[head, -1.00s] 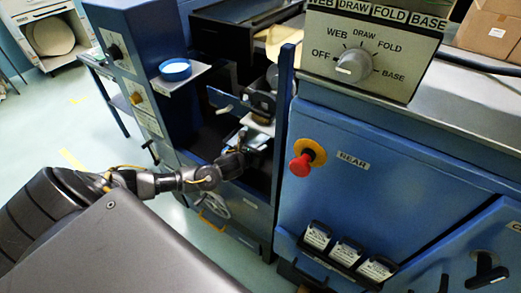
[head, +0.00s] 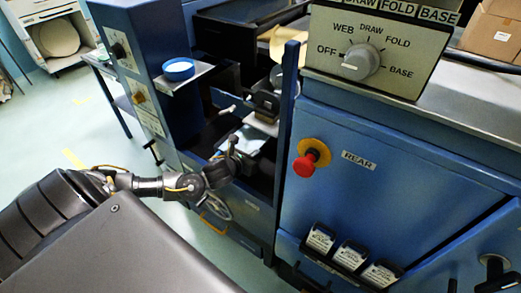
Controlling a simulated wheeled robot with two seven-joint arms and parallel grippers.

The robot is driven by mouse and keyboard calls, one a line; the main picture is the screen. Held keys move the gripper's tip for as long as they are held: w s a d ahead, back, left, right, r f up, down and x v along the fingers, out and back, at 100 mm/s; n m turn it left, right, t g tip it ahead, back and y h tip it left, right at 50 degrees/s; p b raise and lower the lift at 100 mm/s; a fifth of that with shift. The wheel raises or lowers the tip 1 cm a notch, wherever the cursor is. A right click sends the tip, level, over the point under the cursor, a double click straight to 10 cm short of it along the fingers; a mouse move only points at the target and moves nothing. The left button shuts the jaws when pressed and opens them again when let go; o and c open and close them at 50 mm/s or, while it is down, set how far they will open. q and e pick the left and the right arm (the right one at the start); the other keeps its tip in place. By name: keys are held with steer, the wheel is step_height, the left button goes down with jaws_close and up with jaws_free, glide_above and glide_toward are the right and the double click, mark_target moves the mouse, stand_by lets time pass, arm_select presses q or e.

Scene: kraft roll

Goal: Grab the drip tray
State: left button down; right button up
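A pale, flat, tray-like piece (head: 254,137), which may be the drip tray, sits inside the dark open bay of the blue machine, below a dark roller part. My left arm reaches in from the left, and my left gripper (head: 234,152) is at the left edge of this pale piece. The gripper is small and dark against the bay, so I cannot tell whether its fingers are open or shut, or whether they touch the piece. My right gripper is not in view.
A blue post (head: 287,135) stands right of the bay. A red stop button (head: 306,162) and a selector knob (head: 360,62) are on the right-hand machine. A blue round container (head: 178,69) stands on a shelf at the left.

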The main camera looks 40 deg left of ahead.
arm_select(q)
steer(key=s+b, duration=0.1)
steer(key=s, duration=1.1)
steer(key=shift+d, duration=0.15)
steer(key=shift+s, duration=0.2)
